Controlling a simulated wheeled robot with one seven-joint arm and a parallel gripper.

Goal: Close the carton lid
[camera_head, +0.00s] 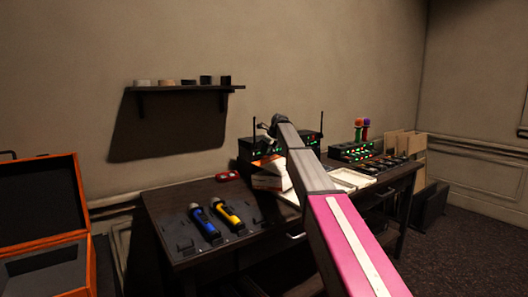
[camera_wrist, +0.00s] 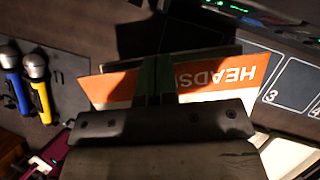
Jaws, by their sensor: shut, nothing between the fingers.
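The carton (camera_head: 268,181) is white with orange parts and stands on the desk at the back, partly hidden by my arm in the head view. In the wrist view its orange panel (camera_wrist: 232,77) shows upside-down letters reading "HEADS", with the rest hidden by my gripper. I cannot tell how far the lid is open. My gripper (camera_wrist: 157,64) is shut and empty, with its fingers over the middle of the orange panel. I cannot tell whether they touch it.
Blue (camera_head: 205,224) and yellow (camera_head: 228,216) microphones lie on the desk (camera_head: 165,212) left of the carton. Black devices with green lights (camera_head: 352,152) stand along the back. An open orange case (camera_head: 82,190) is at far left. A wall shelf (camera_head: 180,89) hangs above.

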